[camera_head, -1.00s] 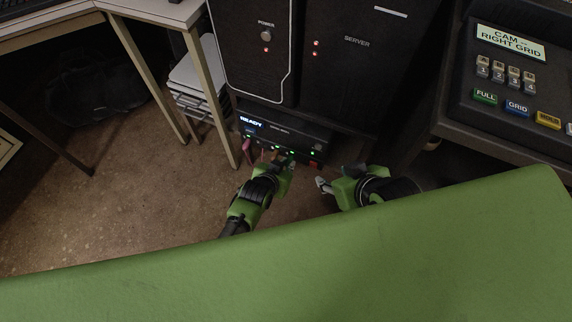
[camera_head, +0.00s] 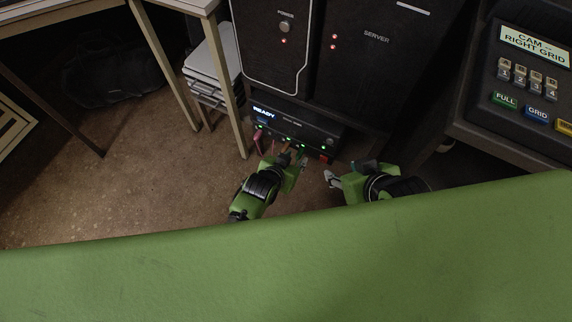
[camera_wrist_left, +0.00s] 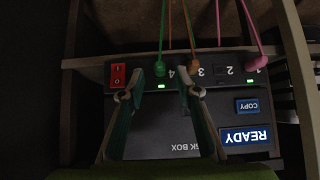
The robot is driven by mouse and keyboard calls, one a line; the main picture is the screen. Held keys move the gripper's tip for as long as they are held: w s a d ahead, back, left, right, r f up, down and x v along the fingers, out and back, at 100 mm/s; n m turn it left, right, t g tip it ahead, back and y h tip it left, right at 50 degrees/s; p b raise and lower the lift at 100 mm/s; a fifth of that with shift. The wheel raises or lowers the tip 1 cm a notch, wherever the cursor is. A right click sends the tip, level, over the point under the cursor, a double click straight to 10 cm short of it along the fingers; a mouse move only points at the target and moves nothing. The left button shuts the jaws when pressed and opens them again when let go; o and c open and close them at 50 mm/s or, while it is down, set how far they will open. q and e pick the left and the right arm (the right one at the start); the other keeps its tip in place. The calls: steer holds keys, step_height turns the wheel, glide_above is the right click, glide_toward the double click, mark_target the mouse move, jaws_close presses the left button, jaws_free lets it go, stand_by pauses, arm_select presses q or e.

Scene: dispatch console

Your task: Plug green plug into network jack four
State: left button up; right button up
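The disk box (camera_head: 300,122) with its READY display sits low under the server, and it also shows upside down in the left wrist view (camera_wrist_left: 160,130). The green plug (camera_wrist_left: 159,68) with its green cable is at the box's jack edge, beside the label 4, above a lit green light. How deeply it sits I cannot tell. My left gripper (camera_head: 294,160) is at the jack side. In the left wrist view its two fingers (camera_wrist_left: 160,80) are spread on either side of the green plug with visible gaps. My right gripper (camera_head: 330,178) hangs to the right, apart from the box; its opening is unclear.
An orange plug (camera_wrist_left: 193,65) and a pink plug (camera_wrist_left: 256,63) are at the same edge. A red power switch (camera_wrist_left: 118,75) is beside the green plug. A table leg (camera_head: 232,105) stands left of the box. A green surface (camera_head: 290,260) fills the foreground.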

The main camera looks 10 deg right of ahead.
arm_select(q)
steer(key=v, duration=0.9)
steer(key=shift+r, duration=0.2)
